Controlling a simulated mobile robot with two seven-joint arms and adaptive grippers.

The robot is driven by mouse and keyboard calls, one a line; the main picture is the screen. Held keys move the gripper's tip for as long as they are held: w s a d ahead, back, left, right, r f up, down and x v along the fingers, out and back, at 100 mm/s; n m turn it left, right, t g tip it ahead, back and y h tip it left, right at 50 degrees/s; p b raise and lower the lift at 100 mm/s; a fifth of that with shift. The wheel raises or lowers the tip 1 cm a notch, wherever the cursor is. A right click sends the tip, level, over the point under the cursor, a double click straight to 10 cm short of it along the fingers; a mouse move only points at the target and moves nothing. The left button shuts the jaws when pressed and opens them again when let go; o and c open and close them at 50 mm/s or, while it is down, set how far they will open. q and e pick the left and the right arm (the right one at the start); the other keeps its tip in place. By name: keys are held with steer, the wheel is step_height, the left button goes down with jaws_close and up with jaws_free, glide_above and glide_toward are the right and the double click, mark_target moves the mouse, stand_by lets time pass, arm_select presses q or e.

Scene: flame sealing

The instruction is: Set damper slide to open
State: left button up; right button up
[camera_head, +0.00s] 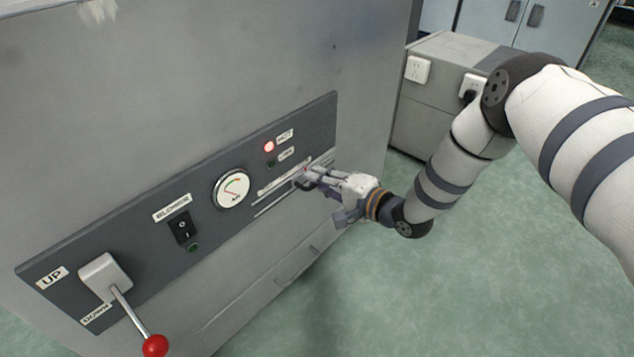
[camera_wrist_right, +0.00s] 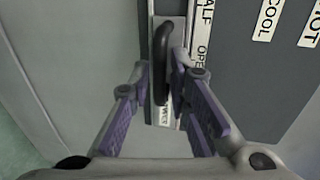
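The damper slide's dark curved handle (camera_wrist_right: 163,60) stands in a slot at the right part of the control panel. A white scale strip beside it shows partly hidden words that look like HALF and OPEN (camera_wrist_right: 201,50). In the head view my right gripper (camera_head: 306,180) is at the slide and covers most of it. In the right wrist view my right gripper (camera_wrist_right: 162,82) has its fingers on either side of the handle, with a gap showing at the left finger. The right finger is close to the handle; contact is unclear. My left gripper is in neither view.
The dark panel (camera_head: 140,235) also carries a round gauge (camera_head: 232,188), a blower switch (camera_head: 182,227), a lit red HOT lamp (camera_head: 269,147) and a red-knobbed UP/DOWN lever (camera_head: 155,346). A grey cabinet (camera_head: 440,130) with sockets stands behind my right arm. Green floor (camera_head: 350,290) is clear.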

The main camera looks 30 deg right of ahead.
steer(key=shift+a, duration=0.1)
steer(key=v, duration=1.2)
